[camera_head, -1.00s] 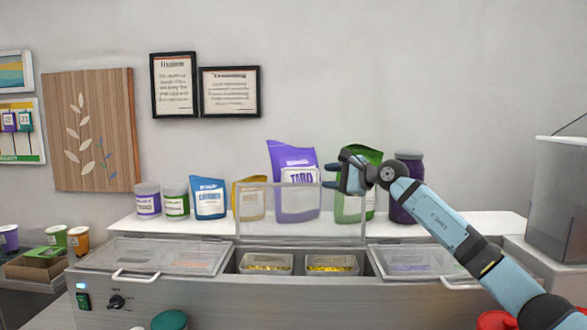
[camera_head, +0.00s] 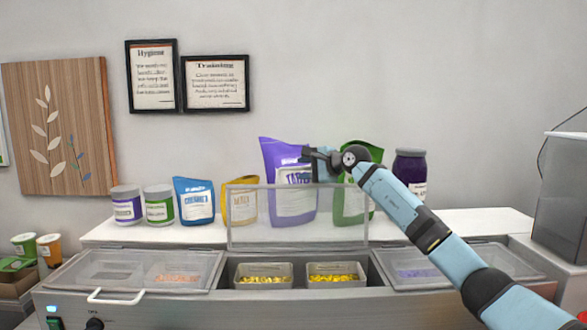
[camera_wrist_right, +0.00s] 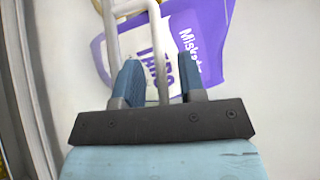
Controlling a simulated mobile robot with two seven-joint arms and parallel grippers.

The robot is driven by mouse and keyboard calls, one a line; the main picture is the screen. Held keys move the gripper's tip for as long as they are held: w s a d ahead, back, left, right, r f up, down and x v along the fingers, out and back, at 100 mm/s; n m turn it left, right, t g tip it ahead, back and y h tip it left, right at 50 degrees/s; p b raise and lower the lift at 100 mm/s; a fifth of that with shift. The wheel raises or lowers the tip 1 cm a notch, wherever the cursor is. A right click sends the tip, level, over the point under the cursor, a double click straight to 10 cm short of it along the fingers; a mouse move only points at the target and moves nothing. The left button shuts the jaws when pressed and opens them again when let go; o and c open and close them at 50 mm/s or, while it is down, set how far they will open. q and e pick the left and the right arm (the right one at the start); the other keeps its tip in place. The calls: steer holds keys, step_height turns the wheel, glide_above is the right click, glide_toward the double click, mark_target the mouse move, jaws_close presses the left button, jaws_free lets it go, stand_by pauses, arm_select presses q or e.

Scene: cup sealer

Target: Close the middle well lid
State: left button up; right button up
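The middle well lid (camera_head: 297,232) is a clear panel standing raised behind the middle well, whose two tubs of yellow pieces are exposed. My right gripper (camera_head: 308,165) is at the lid's top edge, in front of the purple taro bag. In the right wrist view, a pale bent handle bar (camera_wrist_right: 160,60) runs between the two spread blue fingers of my right gripper (camera_wrist_right: 158,80). The fingers look apart with gaps around the bar; contact cannot be told. My left gripper is not in view.
Flat clear lids cover the left well (camera_head: 135,268) and right well (camera_head: 450,264). Bags and jars stand on the white shelf behind, including a blue bag (camera_head: 194,202), a green bag (camera_head: 352,205) and a dark purple jar (camera_head: 410,172). A grey container (camera_head: 562,200) stands at right.

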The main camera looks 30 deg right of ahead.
steer(key=shift+x, duration=0.85)
steer(key=shift+s+r, duration=0.1)
steer(key=shift+s, duration=0.05)
steer(key=shift+c, duration=0.5)
jaws_close()
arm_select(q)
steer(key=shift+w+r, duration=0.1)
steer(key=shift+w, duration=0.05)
